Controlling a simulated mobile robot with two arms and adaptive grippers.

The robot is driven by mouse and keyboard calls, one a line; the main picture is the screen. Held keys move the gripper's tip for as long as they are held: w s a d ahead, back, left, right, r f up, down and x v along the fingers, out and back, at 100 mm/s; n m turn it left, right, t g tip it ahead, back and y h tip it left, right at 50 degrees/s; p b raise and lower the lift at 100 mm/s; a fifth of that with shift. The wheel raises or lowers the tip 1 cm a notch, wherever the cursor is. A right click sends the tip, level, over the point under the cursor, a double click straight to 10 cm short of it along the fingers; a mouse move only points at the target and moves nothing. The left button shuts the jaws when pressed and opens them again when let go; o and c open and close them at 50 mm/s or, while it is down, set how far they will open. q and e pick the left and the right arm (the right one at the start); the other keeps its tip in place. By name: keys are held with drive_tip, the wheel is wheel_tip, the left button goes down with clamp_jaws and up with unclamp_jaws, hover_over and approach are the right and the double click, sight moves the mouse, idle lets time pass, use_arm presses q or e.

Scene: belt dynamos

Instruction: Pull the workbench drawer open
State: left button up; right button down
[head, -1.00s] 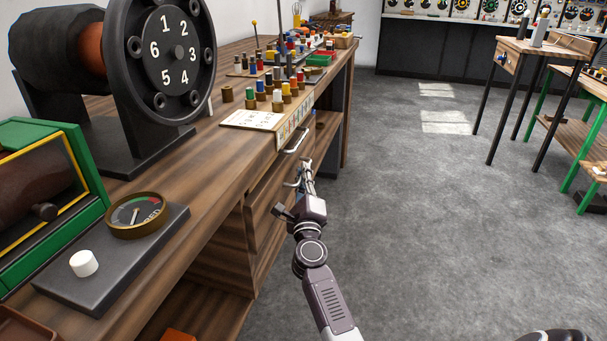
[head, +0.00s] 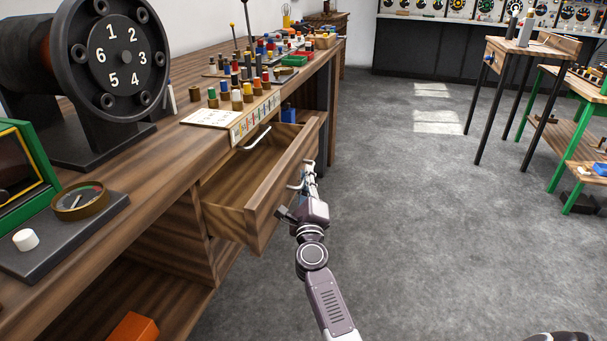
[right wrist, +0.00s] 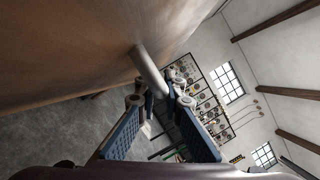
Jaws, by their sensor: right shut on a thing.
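The workbench drawer (head: 254,222) stands well out from the bench, and its wooden interior shows from above. My right gripper (head: 308,176) is at the outer face of the drawer front. In the right wrist view my right gripper (right wrist: 161,92) is shut on a pale metal bar handle (right wrist: 150,70) that sticks out from the wooden drawer front (right wrist: 95,50). My left gripper is not in view.
Another metal handle (head: 257,137) sits under the bench top's edge, above the drawer. The workbench (head: 150,170) carries a numbered dial (head: 118,57), a gauge (head: 79,201) and several small coloured pieces. Grey floor (head: 400,220) is clear to the right, before a small table (head: 500,48).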

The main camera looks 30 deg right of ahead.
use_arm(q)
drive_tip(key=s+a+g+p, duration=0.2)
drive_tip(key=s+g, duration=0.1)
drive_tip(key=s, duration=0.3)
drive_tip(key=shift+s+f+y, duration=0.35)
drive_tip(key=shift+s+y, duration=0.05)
use_arm(e)
drive_tip(key=s+d, duration=1)
drive_tip(key=s, duration=0.2)
drive_tip(key=shift+f, duration=0.15)
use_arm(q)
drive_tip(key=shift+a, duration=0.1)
use_arm(e)
drive_tip(key=c, duration=2.3)
unclamp_jaws()
drive_tip(key=v, duration=1.2)
